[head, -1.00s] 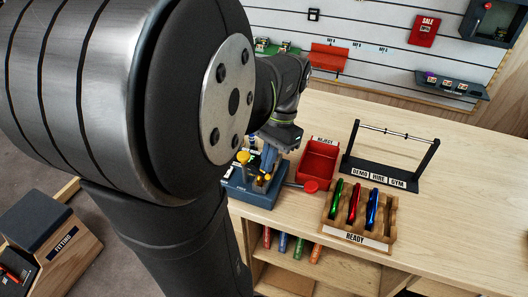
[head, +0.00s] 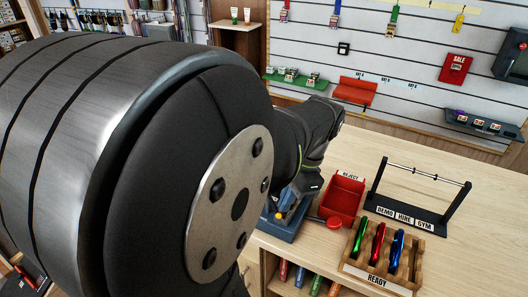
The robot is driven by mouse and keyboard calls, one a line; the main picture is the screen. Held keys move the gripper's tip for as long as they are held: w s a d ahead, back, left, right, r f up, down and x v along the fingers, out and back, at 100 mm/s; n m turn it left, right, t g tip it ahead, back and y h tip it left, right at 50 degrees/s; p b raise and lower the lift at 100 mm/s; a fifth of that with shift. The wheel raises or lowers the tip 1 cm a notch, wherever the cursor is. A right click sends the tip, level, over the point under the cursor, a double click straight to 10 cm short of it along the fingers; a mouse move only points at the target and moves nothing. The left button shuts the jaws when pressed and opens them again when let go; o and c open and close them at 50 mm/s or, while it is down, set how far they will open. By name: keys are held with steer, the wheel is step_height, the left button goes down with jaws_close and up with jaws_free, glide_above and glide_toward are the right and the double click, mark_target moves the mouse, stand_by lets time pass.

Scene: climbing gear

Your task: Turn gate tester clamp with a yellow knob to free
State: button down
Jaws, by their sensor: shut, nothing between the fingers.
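The blue gate tester (head: 300,229) sits on the bench, mostly hidden behind my own arm. A small yellow knob (head: 279,215) shows on it at the edge of my arm. A red round-ended lever (head: 334,222) sticks out to the tester's right. My gripper (head: 287,206) is over the tester, close to the yellow knob, with its fingers pointing down. It is shut and empty. I cannot tell whether it touches the knob, and the clamp's setting is hidden.
A red REJECT bin (head: 343,200) stands just right of the tester. A wooden READY rack (head: 376,275) holds green, red and blue carabiners in front. A dark rail stand (head: 412,215) labelled DEMO, HIRE, GYM stands behind. The bench's right side is clear.

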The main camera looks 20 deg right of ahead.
stand_by(0.6)
steer(key=d+r, duration=0.6)
steer(key=r, duration=0.4)
steer(key=shift+d+r, duration=0.2)
steer(key=shift+d, duration=0.2)
steer(key=x, duration=0.3)
steer(key=a+x, duration=0.1)
steer(key=x, duration=0.3)
steer(key=a+x, duration=0.1)
steer(key=x, duration=0.3)
steer(key=shift+w+a+r, duration=0.15)
steer(key=shift+w+a, duration=0.05)
steer(key=shift+a, duration=0.65)
steer(key=shift+d, duration=0.1)
